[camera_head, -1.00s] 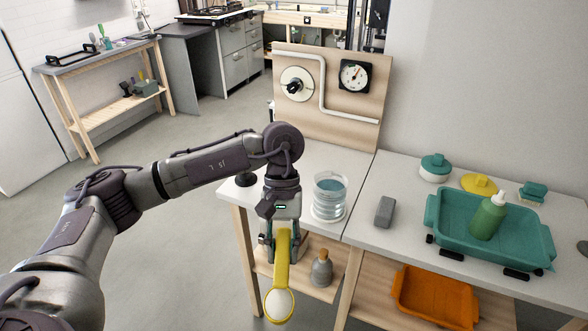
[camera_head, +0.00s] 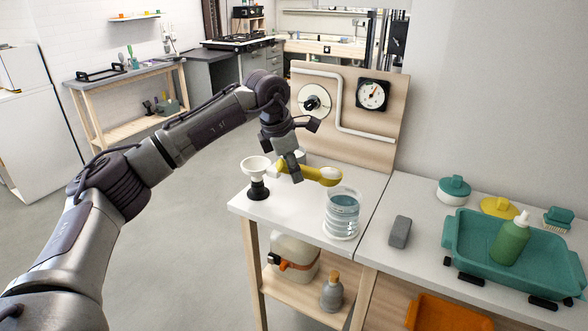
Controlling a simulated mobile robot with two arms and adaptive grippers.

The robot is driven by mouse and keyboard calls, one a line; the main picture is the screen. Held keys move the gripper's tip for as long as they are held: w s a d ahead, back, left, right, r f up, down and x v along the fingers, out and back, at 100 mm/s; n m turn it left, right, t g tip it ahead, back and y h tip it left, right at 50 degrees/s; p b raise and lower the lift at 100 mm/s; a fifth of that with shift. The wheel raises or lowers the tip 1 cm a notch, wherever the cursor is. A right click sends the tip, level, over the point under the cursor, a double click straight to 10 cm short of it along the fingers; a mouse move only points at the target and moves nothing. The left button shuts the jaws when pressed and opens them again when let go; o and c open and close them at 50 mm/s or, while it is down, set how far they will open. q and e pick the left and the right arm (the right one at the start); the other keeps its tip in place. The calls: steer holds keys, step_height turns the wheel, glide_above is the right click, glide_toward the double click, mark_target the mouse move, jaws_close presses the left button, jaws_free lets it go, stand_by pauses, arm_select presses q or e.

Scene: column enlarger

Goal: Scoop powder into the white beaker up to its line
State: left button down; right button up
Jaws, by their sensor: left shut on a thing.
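My left gripper (camera_head: 289,166) is shut on the handle of a yellow scoop (camera_head: 312,174), above the left tabletop. The scoop lies roughly level, its bowl to the right, above and just behind a clear ribbed beaker (camera_head: 341,213). I cannot tell how much powder is in the bowl. The clear beaker stands upright near the table's front edge; its line cannot be made out. A white cup or funnel shape on a black base (camera_head: 258,190) stands to the left of the gripper. A pale object behind the gripper is partly hidden. My right gripper is not in view.
A panel with a dial and gauge (camera_head: 373,94) stands behind. A grey block (camera_head: 400,231), a teal tray (camera_head: 463,233) with a green pump bottle (camera_head: 511,239), and lidded pots are at right. A white container (camera_head: 293,257) and a grey bottle (camera_head: 332,292) are on the lower shelf.

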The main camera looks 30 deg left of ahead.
arm_select(q)
steer(key=shift+d+f+y, duration=0.35)
steer(key=shift+f+y, duration=0.15)
steer(key=shift+f, duration=0.3)
steer(key=shift+d+r+m+y+p, duration=0.4)
steer(key=shift+d+r+y, duration=0.25)
steer(key=shift+y, duration=0.45)
steer(key=shift+s+a+f, duration=0.1)
steer(key=shift+f, duration=0.05)
steer(key=shift+a+f, duration=0.15)
steer(key=shift+a, duration=0.1)
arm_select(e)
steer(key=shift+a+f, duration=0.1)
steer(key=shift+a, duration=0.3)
arm_select(q)
steer(key=shift+d, duration=0.1)
